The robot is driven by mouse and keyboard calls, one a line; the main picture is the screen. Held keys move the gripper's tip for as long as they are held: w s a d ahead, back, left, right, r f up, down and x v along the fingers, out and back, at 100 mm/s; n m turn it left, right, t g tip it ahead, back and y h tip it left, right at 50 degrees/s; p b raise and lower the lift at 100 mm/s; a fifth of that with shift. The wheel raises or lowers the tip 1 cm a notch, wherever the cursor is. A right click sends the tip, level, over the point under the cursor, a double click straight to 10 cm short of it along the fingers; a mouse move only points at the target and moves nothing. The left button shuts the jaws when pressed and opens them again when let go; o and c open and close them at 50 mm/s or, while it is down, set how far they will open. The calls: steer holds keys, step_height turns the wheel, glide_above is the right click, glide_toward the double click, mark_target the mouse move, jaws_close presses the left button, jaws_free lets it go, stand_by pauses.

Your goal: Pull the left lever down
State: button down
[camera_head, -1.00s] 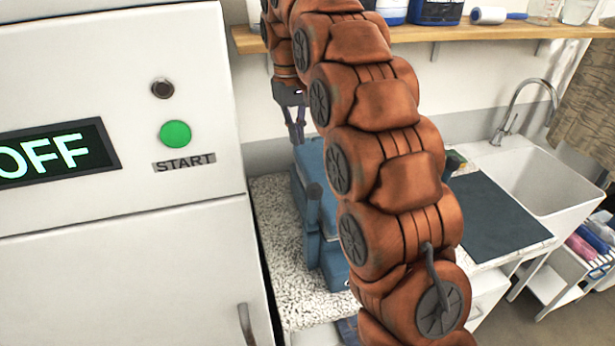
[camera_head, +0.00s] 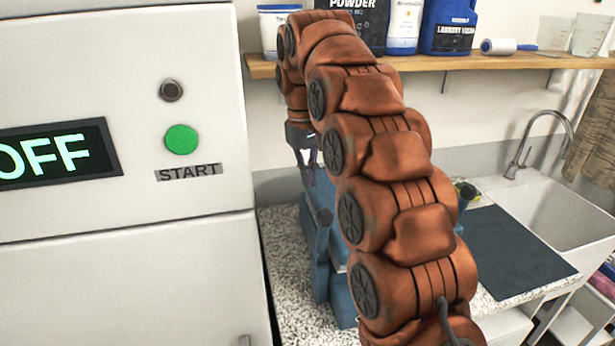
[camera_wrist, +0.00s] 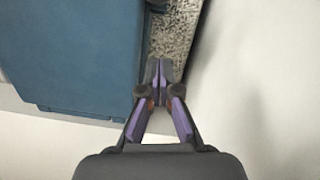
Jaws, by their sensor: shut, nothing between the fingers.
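The blue machine (camera_head: 318,268) stands on the speckled counter, largely hidden behind my arm. Its left lever (camera_head: 323,218) is a blue upright bar with a dark rounded end, standing up at the machine's left front. A second lever (camera_head: 466,192) with a similar dark end shows right of my arm. My gripper (camera_head: 308,183) points down behind the left lever, near the machine's back left. In the wrist view my gripper (camera_wrist: 158,75) is shut and empty, beside the machine's flat blue surface (camera_wrist: 75,55). Neither lever shows in the wrist view.
A white cabinet (camera_head: 120,280) with a green START button (camera_head: 181,139) and an OFF display (camera_head: 50,155) stands close on the left. A shelf (camera_head: 480,63) with bottles runs above. A dark mat (camera_head: 505,250) and a sink (camera_head: 560,210) lie to the right.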

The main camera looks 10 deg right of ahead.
mark_target(323, 236)
steer(key=s+d+f, duration=0.1)
steer(key=s+f, duration=0.3)
steer(key=f, duration=0.2)
steer(key=shift+s, duration=0.2)
stand_by(0.7)
